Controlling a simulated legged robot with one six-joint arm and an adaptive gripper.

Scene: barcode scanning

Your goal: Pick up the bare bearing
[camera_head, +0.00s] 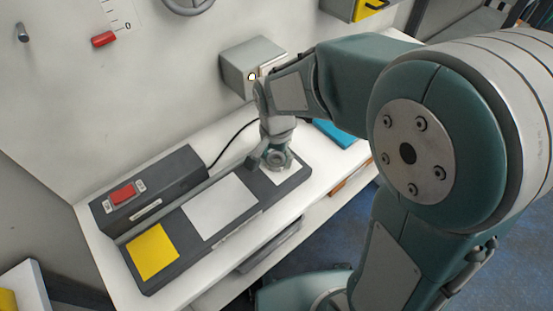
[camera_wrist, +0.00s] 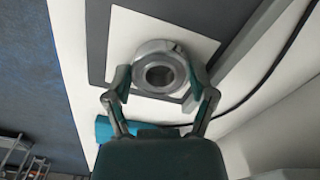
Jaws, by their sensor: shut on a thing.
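The bare bearing is a grey metal ring with a dark round hole; it shows in the wrist view (camera_wrist: 160,70) and in the head view (camera_head: 276,158). It is at the white square (camera_wrist: 124,32) at the right end of the dark scanner base; I cannot tell whether it touches the square. My gripper (camera_wrist: 158,82) is shut on the bearing, with one finger on each side of the ring. In the head view my gripper (camera_head: 272,156) comes down from above, and its fingers partly cover the bearing.
The dark base (camera_head: 190,245) also carries a yellow square (camera_head: 152,251) and a larger white panel (camera_head: 219,205). A dark box with a red switch (camera_head: 123,194) stands behind it, with a black cable. A blue item (camera_head: 335,132) lies right of the base. A grey box (camera_head: 250,65) is on the wall.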

